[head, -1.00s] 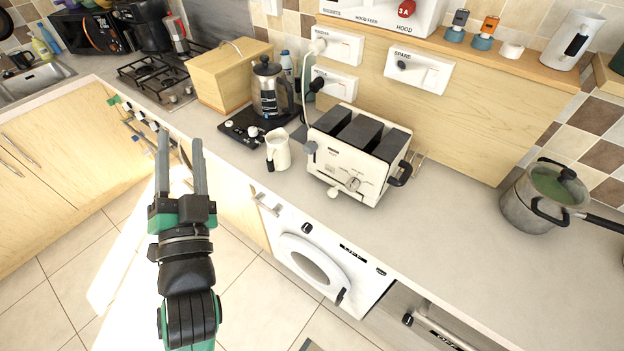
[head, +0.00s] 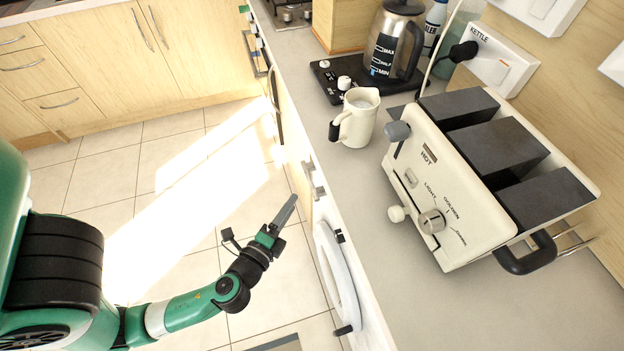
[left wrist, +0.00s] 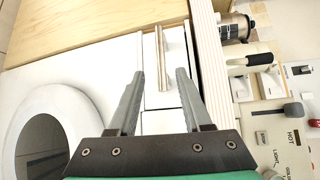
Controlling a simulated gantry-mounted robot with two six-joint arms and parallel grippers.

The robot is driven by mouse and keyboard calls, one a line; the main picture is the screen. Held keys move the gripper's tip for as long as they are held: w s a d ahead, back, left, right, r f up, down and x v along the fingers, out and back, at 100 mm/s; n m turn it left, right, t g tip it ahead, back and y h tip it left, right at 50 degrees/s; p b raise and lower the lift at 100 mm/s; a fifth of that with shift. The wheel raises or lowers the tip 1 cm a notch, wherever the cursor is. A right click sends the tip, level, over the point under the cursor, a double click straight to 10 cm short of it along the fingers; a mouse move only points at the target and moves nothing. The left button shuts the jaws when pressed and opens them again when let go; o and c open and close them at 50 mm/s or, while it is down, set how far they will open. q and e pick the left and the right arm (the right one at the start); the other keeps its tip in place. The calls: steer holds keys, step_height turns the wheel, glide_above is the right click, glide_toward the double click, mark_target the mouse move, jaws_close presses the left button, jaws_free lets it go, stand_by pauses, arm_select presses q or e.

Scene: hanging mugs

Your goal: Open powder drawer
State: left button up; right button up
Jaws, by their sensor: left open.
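The washing machine's white front has a round door (head: 335,275) and, above it, the powder drawer with a small metal handle (head: 319,193). In the left wrist view the handle (left wrist: 162,58) is a metal bar on the white drawer front (left wrist: 160,120), between and just beyond my fingers. The drawer looks flush with the machine. My left gripper (head: 284,211) is open and empty, pointing at the machine front; its two fingers (left wrist: 160,80) are spread around the handle's line. Whether they touch it cannot be told. My right gripper is out of view.
The counter above holds a white toaster (head: 470,190), a cream jug (head: 355,118), and a kettle (head: 393,45) on a black base. The tiled floor (head: 190,190) is clear. Wooden cupboards (head: 170,60) stand at the back left.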

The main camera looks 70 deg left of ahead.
mark_target(309, 177)
arm_select(q)
steer(key=p+x, duration=0.1)
steer(key=x, duration=1)
steer(key=shift+w+a+p, duration=0.15)
steer(key=shift+p, duration=0.2)
jaws_close()
steer(key=shift+f, duration=0.1)
